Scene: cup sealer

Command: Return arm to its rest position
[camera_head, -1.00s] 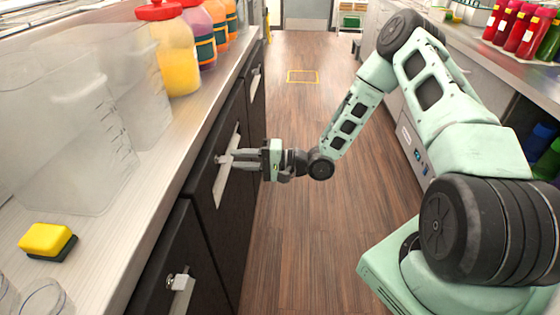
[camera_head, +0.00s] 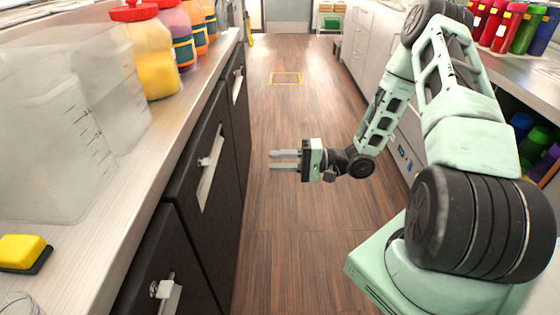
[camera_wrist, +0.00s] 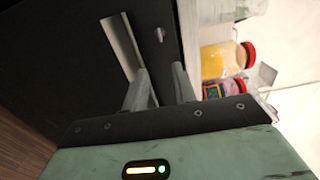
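My gripper (camera_head: 270,161) is out over the aisle floor, to the right of the dark cabinet fronts. Its two fingers point left and are parted with nothing between them. In the head view it is apart from the nearest drawer handle (camera_head: 210,174), a pale bar on a dark drawer. In the wrist view the two grey fingers (camera_wrist: 161,90) show with a gap, facing the dark cabinet front and a pale handle (camera_wrist: 122,47). My arm is bent, with the elbow high on the right.
The left counter (camera_head: 150,157) holds clear containers (camera_head: 55,150), a yellow sponge (camera_head: 22,250) and several red-lidded or orange sauce jars (camera_head: 152,58). Another drawer handle (camera_head: 166,292) is nearer. The wooden floor (camera_head: 290,125) is clear. A right counter (camera_head: 520,62) holds several bottles.

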